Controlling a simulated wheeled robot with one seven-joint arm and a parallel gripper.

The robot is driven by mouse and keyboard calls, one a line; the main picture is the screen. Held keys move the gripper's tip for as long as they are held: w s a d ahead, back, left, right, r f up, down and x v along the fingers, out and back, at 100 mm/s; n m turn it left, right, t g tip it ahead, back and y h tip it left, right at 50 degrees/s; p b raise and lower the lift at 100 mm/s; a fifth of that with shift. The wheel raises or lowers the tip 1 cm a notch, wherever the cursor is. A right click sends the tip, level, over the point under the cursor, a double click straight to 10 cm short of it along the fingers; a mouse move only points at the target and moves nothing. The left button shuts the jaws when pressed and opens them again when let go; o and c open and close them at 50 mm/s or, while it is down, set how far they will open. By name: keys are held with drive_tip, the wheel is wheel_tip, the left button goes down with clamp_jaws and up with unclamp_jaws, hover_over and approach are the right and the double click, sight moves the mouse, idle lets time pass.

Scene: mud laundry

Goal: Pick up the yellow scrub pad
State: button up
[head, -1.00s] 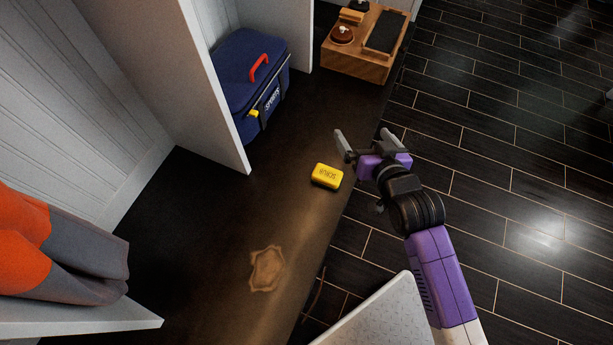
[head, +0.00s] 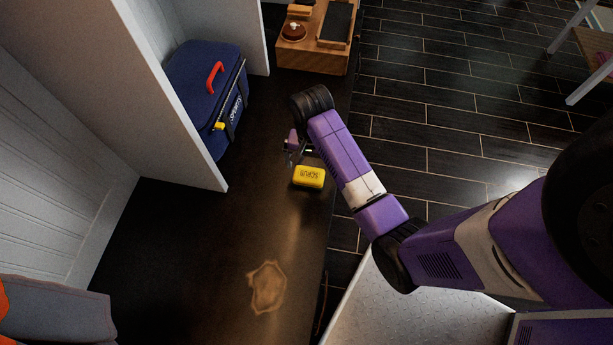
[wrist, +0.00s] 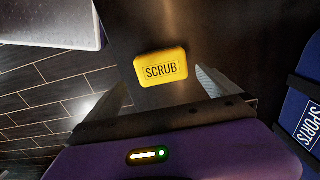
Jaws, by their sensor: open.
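The yellow scrub pad (head: 309,177), marked SCRUB, lies flat on the dark bench top (head: 215,235). It also shows in the wrist view (wrist: 161,68), ahead of the fingers and between their lines. My gripper (head: 298,157) is just behind the pad in the head view, close to it and partly hidden by my arm. In the wrist view the two fingers of my gripper (wrist: 163,88) are spread apart with nothing between them. Whether a fingertip touches the pad cannot be told.
A wooden box (head: 312,50) with brushes stands at the far end. A tan stain (head: 267,287) marks the near bench. The bench edge drops to dark floor tiles (head: 450,100).

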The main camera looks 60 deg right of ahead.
sight(309, 174)
wheel_tip(309, 174, down, 6)
drive_tip(key=shift+w+a+f+b, duration=0.1)
drive_tip(key=shift+a+f+b, duration=0.05)
drive_tip(key=shift+b, duration=0.5)
drive_tip(key=c, duration=1.2)
wheel_tip(309, 174, up, 20)
drive_tip(key=p, duration=0.7)
